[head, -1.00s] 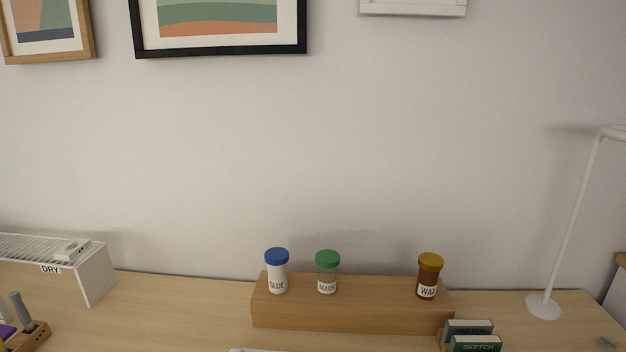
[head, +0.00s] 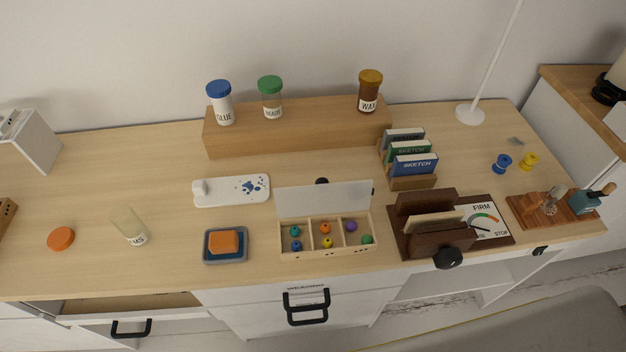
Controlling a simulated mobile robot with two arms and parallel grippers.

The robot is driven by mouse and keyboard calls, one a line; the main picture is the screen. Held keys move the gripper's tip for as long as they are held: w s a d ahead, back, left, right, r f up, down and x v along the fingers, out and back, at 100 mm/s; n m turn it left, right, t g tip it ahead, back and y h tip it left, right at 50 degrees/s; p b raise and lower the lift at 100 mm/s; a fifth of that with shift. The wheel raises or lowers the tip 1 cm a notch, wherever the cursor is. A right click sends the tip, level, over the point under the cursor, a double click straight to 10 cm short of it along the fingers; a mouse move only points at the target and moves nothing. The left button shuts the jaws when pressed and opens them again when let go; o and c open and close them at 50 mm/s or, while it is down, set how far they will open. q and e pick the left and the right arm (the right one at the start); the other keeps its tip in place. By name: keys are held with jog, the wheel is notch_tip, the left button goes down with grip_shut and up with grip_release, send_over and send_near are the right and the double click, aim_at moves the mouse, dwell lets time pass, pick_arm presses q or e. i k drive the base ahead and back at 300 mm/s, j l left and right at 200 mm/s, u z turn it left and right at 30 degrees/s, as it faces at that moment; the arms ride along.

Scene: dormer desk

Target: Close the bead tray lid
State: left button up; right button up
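The bead tray (head: 326,252) is a light wooden box near the front middle of the desk in the head view. It is split into compartments holding several coloured beads. Its white, translucent lid (head: 323,200) stands raised along the tray's back edge, so the tray is open. A small dark knob (head: 322,181) shows just behind the lid's top edge; I cannot tell whether it belongs to the lid. Neither of my grippers shows in the view.
Left of the tray sit a dish with an orange block (head: 222,241) and a white paw-print board (head: 231,190). A brown wooden press (head: 424,228) stands close on the right. Behind are a card holder (head: 413,183) and a wooden riser (head: 300,134) with jars.

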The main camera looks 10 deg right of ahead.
aim_at(323, 197)
jog(key=k+l+u, duration=0.1)
jog(key=l+u, duration=0.25)
jog(key=k+l+u, duration=0.1)
jog(key=l+u, duration=0.2)
jog(key=k+l+u, duration=0.15)
jog(key=l+u, duration=0.2)
